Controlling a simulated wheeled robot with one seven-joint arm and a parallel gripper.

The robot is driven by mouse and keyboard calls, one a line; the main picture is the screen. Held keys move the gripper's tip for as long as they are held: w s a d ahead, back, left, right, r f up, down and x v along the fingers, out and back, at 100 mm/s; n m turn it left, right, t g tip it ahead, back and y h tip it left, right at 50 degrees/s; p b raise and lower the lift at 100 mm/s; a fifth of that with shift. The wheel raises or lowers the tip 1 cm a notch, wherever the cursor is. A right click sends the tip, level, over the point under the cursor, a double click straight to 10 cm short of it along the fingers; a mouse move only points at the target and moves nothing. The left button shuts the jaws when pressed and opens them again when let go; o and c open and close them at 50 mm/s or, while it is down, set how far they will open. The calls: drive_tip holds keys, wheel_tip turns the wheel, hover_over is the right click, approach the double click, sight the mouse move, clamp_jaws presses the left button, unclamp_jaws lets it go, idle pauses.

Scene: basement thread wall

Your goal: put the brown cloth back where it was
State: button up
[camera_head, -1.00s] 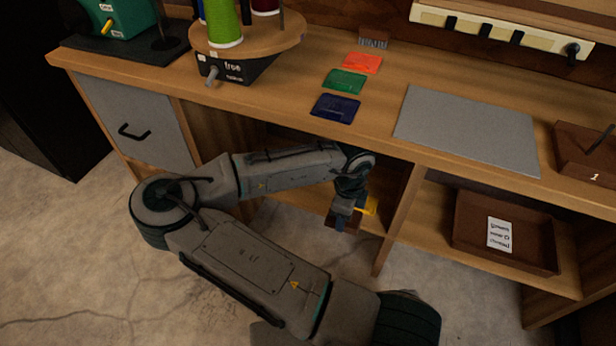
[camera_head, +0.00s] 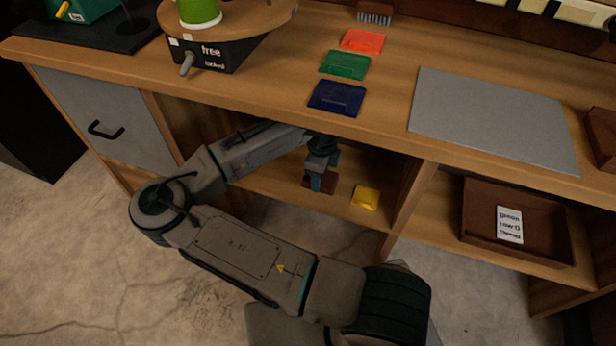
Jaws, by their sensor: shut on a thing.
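My gripper (camera_head: 317,181) reaches into the open shelf bay under the bench top. It is shut on the brown cloth (camera_head: 327,185), a small dark brown piece at its fingertips. The cloth is at or just above the shelf board; I cannot tell whether it touches. A yellow folded cloth (camera_head: 366,197) lies on the shelf to the right of my gripper, apart from it. The fingers partly hide the brown cloth.
Red (camera_head: 362,40), green (camera_head: 345,65) and dark blue (camera_head: 337,98) folded cloths lie in a row on the bench above. A grey mat (camera_head: 490,115) lies to their right. A divider (camera_head: 408,200) separates the bay from one with a brown tray (camera_head: 480,235).

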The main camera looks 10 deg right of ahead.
drive_tip(key=w+f+b, duration=0.1)
drive_tip(key=w, duration=0.1)
drive_tip(key=w+a+f, duration=0.1)
drive_tip(key=w+f, duration=0.1)
drive_tip(key=w+f+b, duration=0.1)
drive_tip(key=w, duration=0.2)
drive_tip(key=shift+w+a+f+b, duration=0.1)
drive_tip(key=shift+a+f+b, duration=0.05)
drive_tip(key=shift+f+b, duration=1.15)
drive_tip(key=shift+f, duration=0.65)
drive_tip(key=shift+f, duration=0.2)
drive_tip(key=o, duration=1)
wheel_tip(320, 180, up, 12)
drive_tip(key=p, duration=0.6)
drive_tip(key=shift+p, duration=0.3)
